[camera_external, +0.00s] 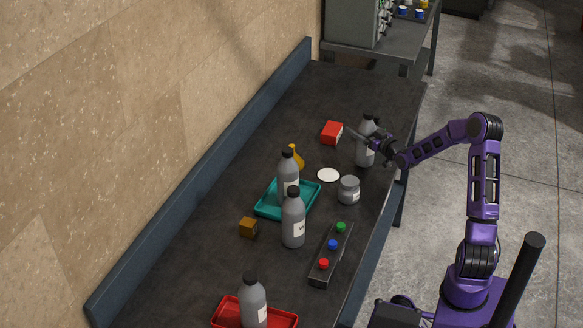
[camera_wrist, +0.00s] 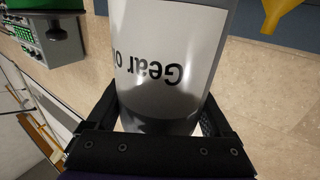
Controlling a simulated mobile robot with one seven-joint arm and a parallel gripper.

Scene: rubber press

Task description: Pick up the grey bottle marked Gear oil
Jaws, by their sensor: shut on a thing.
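The grey bottle (camera_external: 364,155) with a black cap is upright near the right edge of the dark table in the external view. In the wrist view, the bottle (camera_wrist: 165,60) fills the middle. Its white label reads "Gear o", upside down, with the rest cut off around the curve. My gripper (camera_external: 369,138) is shut on this bottle, with one finger on each side of it in the wrist view (camera_wrist: 160,112). Whether the bottle's base touches the table is not clear.
Similar grey bottles stand nearby: one at the teal tray (camera_external: 262,212), one in front (camera_external: 293,225), and one at the red tray (camera_external: 285,318). A grey jar (camera_external: 348,190), white disc (camera_external: 328,175), red box (camera_external: 332,132) and button panel (camera_external: 330,258) are also on the table.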

